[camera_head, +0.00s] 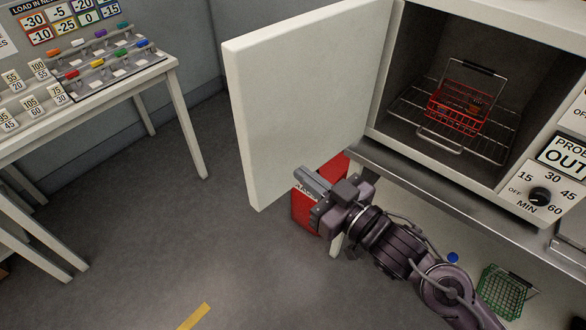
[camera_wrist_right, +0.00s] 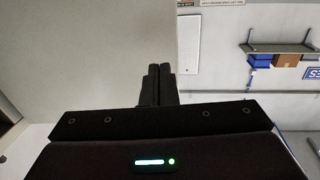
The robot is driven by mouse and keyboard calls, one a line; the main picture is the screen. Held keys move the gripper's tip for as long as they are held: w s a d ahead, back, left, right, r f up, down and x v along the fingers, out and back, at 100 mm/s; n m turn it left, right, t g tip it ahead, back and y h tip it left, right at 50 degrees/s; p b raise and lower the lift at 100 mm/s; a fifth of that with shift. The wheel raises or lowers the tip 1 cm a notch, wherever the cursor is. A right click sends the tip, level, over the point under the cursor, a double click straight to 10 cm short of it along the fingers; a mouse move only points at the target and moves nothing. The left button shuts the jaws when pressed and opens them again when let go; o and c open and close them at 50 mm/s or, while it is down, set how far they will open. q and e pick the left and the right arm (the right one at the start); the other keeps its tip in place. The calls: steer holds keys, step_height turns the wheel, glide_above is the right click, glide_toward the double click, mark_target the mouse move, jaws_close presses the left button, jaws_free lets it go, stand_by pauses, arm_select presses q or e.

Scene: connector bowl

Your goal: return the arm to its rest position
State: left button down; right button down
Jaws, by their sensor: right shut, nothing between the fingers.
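My right arm comes in from the lower right in the head view. Its gripper (camera_head: 312,181) is in front of the lower part of the open white oven door (camera_head: 305,95). In the right wrist view the two dark fingers (camera_wrist_right: 158,72) are together with nothing between them. The pale door surface (camera_wrist_right: 90,55) fills the left of that view. I cannot tell whether the gripper touches the door. My left gripper is not in view.
The oven (camera_head: 395,120) stands open with a red wire basket (camera_head: 452,108) on its rack. A red container (camera_head: 303,212) is below the door. A green basket (camera_head: 503,291) is at lower right. A table (camera_head: 80,110) stands at left.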

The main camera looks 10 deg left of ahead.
steer(key=w+d+f+m+h, duration=0.25)
steer(key=d+f, duration=0.35)
steer(key=f, duration=0.4)
steer(key=w+d+f+m+h, duration=0.1)
steer(key=w+d+f+h, duration=0.4)
steer(key=f, duration=0.5)
steer(key=s+d+f+m+g+h, duration=0.15)
steer(key=d+f, duration=0.25)
steer(key=f, duration=0.5)
steer(key=s+d+f+m+h, duration=0.1)
steer(key=s+d+f, duration=0.2)
steer(key=d+f, duration=0.35)
steer(key=s+d+f+m+g+h, duration=0.1)
steer(key=s+d+f+g, duration=0.1)
steer(key=s+f, duration=0.7)
steer(key=s+d+f+g+h, duration=0.25)
steer(key=s+f, duration=0.45)
steer(key=f, duration=0.5)
steer(key=s+f+g, duration=0.2)
steer(key=s+f, duration=0.2)
steer(key=s, duration=0.7)
steer(key=s+a+f+g, duration=0.1)
steer(key=s+f, duration=0.3)
steer(key=s, duration=0.7)
steer(key=shift+s+f+g, duration=0.15)
steer(key=shift+f+g, duration=0.25)
steer(key=shift+g, duration=0.5)
